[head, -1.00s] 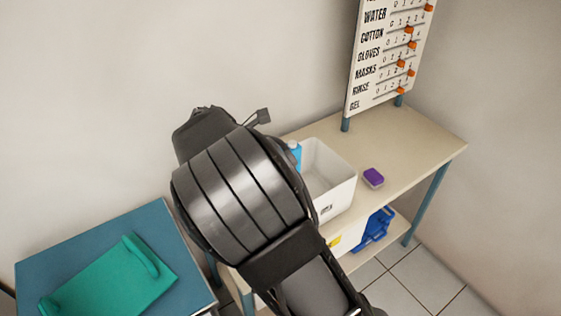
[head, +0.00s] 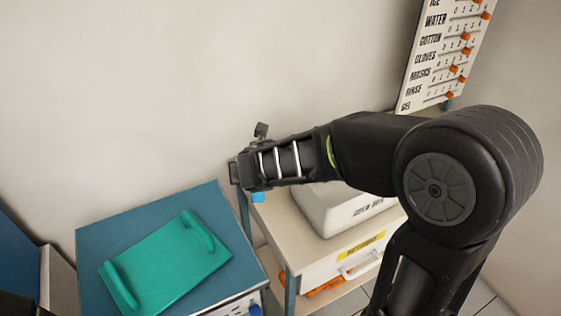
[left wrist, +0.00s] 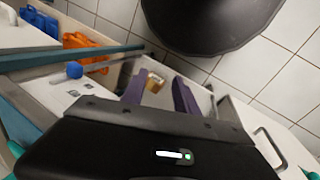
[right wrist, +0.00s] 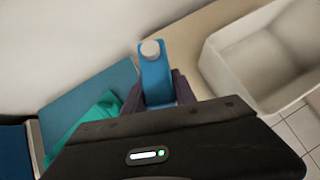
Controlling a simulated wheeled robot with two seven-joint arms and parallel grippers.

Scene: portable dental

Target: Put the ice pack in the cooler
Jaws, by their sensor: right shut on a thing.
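A blue ice pack (right wrist: 155,78) with a white cap stands up between the fingers of my right gripper (right wrist: 157,100), which is shut on it. In the head view only a small blue part (head: 257,197) shows below my right gripper (head: 248,180), near the bench's left end. None of the containers is clearly marked as the cooler. An open white bin (head: 325,213) stands on the bench, right of the gripper and partly hidden by my arm. It looks empty in the right wrist view (right wrist: 222,72). My left gripper (left wrist: 158,92) has its fingers apart, with a small tan item visible beyond them.
A blue-topped cabinet (head: 100,238) stands left of the bench, with a teal two-handled tray (head: 165,265) on top. Below the bench top are a white drawer (head: 330,270) with a yellow label and something orange (head: 325,287). A slider board (head: 440,60) stands behind.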

